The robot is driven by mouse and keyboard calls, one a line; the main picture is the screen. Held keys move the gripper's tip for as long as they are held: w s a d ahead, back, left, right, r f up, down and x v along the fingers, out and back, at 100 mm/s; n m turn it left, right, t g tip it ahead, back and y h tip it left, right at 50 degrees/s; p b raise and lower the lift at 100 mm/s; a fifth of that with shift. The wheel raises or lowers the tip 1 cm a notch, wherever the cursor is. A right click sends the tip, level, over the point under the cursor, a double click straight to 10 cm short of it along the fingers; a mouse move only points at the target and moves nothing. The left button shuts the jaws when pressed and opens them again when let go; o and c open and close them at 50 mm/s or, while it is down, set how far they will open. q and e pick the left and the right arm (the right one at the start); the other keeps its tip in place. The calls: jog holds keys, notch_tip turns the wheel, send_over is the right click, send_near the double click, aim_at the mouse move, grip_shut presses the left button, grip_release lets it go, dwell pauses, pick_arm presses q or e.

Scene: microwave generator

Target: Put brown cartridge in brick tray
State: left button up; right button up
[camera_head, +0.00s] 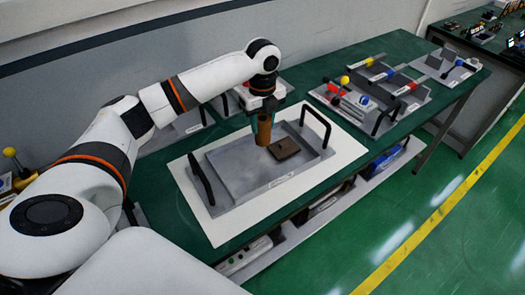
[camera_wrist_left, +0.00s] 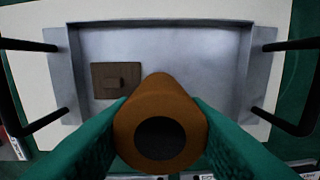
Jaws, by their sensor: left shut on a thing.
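The brown cartridge (camera_head: 264,128) is a brown cylinder with a dark round opening at one end, seen large in the left wrist view (camera_wrist_left: 160,95). My left gripper (camera_head: 264,112) is shut on it, with green fingers on both sides of it in the left wrist view (camera_wrist_left: 160,130). It is held upright over the grey tray (camera_head: 232,183), near the tray's back edge. The tray has a black handle at each end. My right gripper is not in view.
The tray stands on a white sheet (camera_head: 222,232) on a green table (camera_head: 175,235). More grey trays with coloured parts (camera_head: 372,90) stand to the right. The wall (camera_head: 60,110) runs behind the table. Most of the tray floor is bare.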

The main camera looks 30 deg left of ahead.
aim_at(263, 143)
pick_arm(q)
notch_tip(263, 143, down, 7)
jog(key=shift+f+p, duration=0.1)
jog(key=shift+p, duration=0.75)
jog(key=shift+f, duration=0.5)
jog(key=o, duration=1)
jog(key=shift+f, duration=0.15)
notch_tip(263, 143, up, 11)
jog(key=b, duration=0.3)
jog(key=shift+r, duration=0.7)
